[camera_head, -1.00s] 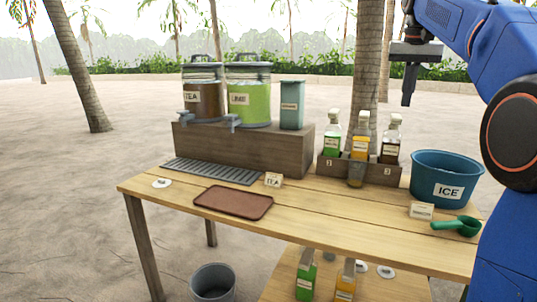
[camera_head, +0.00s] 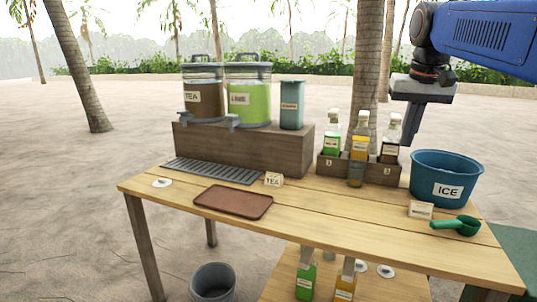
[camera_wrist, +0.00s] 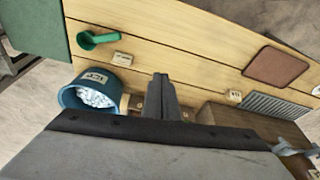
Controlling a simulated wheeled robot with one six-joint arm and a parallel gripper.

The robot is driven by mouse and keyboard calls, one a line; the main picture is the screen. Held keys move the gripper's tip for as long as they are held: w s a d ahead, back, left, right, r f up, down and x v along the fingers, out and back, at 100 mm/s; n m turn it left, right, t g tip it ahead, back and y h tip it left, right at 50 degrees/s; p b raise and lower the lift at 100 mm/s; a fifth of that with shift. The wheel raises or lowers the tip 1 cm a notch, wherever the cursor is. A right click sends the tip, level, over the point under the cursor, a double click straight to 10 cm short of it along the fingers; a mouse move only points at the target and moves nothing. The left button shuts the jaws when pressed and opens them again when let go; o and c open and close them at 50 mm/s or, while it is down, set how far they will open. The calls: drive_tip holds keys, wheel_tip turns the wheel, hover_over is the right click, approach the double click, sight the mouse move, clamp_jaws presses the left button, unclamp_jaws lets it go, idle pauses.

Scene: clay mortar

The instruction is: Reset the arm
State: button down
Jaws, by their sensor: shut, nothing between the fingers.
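My gripper (camera_head: 408,138) hangs at the upper right in the head view, fingers pointing down, above and behind the right end of the bottle rack. It is shut and empty. In the wrist view the closed fingers (camera_wrist: 163,95) show at the middle, over the table, beside the ice bucket. My blue arm reaches in from the right edge of the head view.
The wooden table (camera_head: 330,215) holds a blue ice bucket (camera_head: 445,180), a green scoop (camera_head: 457,225), a bottle rack (camera_head: 385,175), a brown tray (camera_head: 233,202) and a drip grate (camera_head: 215,170). Two dispensers (camera_head: 248,100) stand on a wooden box. A grey bin (camera_head: 213,283) is below.

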drive_tip(key=s+a+f+n, duration=0.1)
drive_tip(key=s+a+f, duration=0.1)
drive_tip(key=s+f, duration=1)
drive_tip(key=s+a+f+n+t, duration=0.1)
drive_tip(key=s+a+f, duration=0.2)
drive_tip(key=s+f, duration=0.9)
wheel_tip(320, 180, down, 6)
drive_tip(key=shift+s+a+r+n+t+y, duration=0.1)
drive_tip(key=shift+s+a+n+t+y, duration=0.1)
drive_tip(key=shift+s+n+t+y, duration=0.15)
